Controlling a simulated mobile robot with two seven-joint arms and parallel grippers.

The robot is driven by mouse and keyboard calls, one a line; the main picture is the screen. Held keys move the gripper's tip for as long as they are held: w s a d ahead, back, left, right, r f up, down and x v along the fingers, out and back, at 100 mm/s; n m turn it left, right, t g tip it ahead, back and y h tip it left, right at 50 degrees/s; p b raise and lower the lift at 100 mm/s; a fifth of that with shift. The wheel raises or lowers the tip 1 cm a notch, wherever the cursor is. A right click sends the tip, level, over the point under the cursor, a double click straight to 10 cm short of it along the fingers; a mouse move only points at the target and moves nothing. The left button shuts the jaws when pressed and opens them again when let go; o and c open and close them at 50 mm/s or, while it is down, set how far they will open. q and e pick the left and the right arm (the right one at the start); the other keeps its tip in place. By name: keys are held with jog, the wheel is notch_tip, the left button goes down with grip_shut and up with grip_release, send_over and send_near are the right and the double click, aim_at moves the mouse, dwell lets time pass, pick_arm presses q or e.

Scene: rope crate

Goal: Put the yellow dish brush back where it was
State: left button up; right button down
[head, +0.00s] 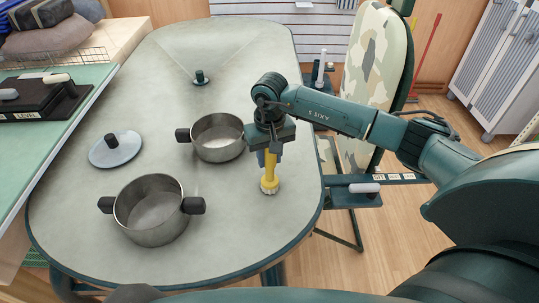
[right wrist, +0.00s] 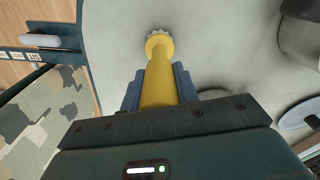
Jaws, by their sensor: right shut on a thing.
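The yellow dish brush (head: 270,180) is upright over the right part of the grey table, bristle end down. My right gripper (head: 269,158) points down and is shut on its handle. In the right wrist view the yellow brush (right wrist: 158,88) lies between the two blue-grey fingers of the gripper (right wrist: 158,78), with its pale bristles at the far end. I cannot tell whether the bristles touch the table top. My left gripper is not in view.
A steel pot (head: 219,139) stands just left of the brush, and a larger pot (head: 155,212) nearer.

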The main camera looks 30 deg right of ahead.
jog(key=shift+f, duration=0.15)
jog(key=c, duration=1)
grip_release()
notch_tip(320, 180, up, 13)
jog(key=shift+s+r+b, duration=0.1)
jog(key=shift+s+b, duration=0.05)
jog(key=shift+b, duration=0.4)
